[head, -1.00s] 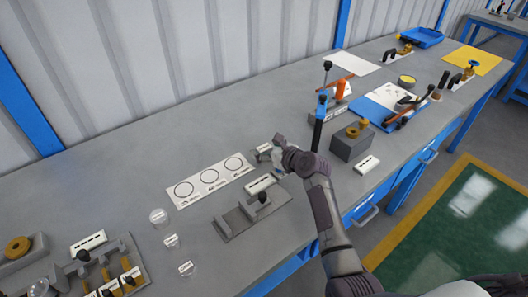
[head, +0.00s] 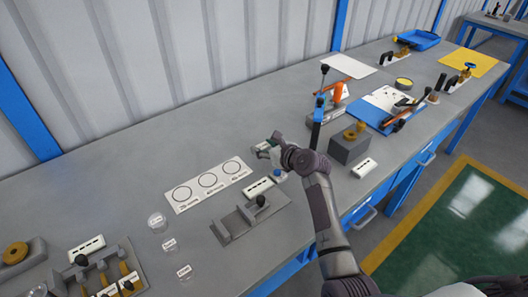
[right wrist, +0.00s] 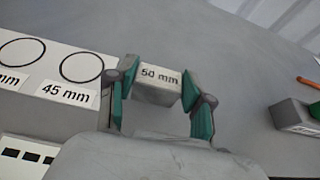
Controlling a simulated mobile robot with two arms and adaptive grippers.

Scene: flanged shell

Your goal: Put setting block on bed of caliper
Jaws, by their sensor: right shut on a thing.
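The setting block (right wrist: 160,84) is a light grey block marked "50 mm" in the right wrist view. My right gripper (right wrist: 158,100) is shut on it, with a green-padded finger at each end. In the head view the right gripper (head: 270,149) is over the bench, right of the white card; the block there is small and partly hidden by the hand. I cannot tell whether it touches the bench. The grey caliper bed (head: 234,224) with a black knob lies in front and to the left of the gripper. My left gripper is not in view.
The white card (head: 208,183) with printed circles lies behind the caliper. A slotted white label (head: 257,187) lies between caliper and gripper. A dark grey block (head: 348,149) and a blue-posted stand (head: 318,115) are to the right.

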